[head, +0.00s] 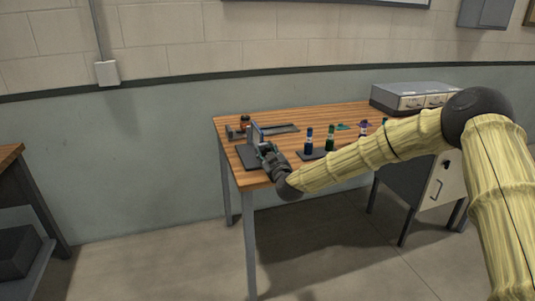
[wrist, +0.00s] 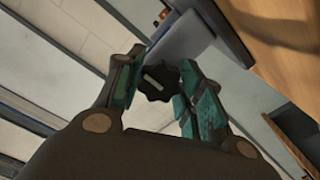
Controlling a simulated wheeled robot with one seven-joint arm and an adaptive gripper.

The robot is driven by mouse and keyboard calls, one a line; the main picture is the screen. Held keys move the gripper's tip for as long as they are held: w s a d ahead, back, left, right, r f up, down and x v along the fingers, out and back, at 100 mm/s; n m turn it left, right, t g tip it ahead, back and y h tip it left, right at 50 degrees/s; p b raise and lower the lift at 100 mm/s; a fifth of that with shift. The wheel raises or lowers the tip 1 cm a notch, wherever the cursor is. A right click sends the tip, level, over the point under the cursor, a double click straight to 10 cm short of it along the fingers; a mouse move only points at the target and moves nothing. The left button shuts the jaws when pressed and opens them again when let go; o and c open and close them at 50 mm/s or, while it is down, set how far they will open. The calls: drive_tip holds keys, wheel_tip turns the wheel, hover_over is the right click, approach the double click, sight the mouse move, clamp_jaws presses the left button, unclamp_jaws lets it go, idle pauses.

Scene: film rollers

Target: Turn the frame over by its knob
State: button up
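The frame (head: 254,135) is a thin upright grey-blue panel on a dark base (head: 246,160) at the table's left end. In the wrist view the grey-blue panel (wrist: 187,40) runs behind the fingers. The knob (wrist: 157,84) is black and lobed with a pale line across its face; the line lies tilted. My gripper (head: 268,152) is at the near side of the frame. The exact contact is hard to see.
The wooden table (head: 222,128) also holds a blue bottle (head: 309,139), a green bottle (head: 331,138), a dark strip (head: 281,129) and a small orange-and-dark item (head: 245,121) behind the frame. A grey drawer box (head: 411,98) stands at the back right. My arm spans the table's front.

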drive_tip(key=shift+m, duration=0.3)
drive_tip(key=m+b, duration=0.1)
drive_tip(key=m, duration=0.2)
drive_tip(key=shift+b, duration=0.4)
drive_tip(key=m+b, duration=0.1)
drive_tip(key=m, duration=0.4)
drive_tip(key=shift+f+b, duration=0.1)
drive_tip(key=shift+b, duration=0.25)
drive_tip(key=m+b, duration=0.2)
drive_tip(key=m, duration=0.3)
drive_tip(key=shift+d, duration=0.1)
drive_tip(key=shift+m+b, duration=0.95)
drive_tip(key=shift+m, duration=1.25)
drive_tip(key=o, duration=1)
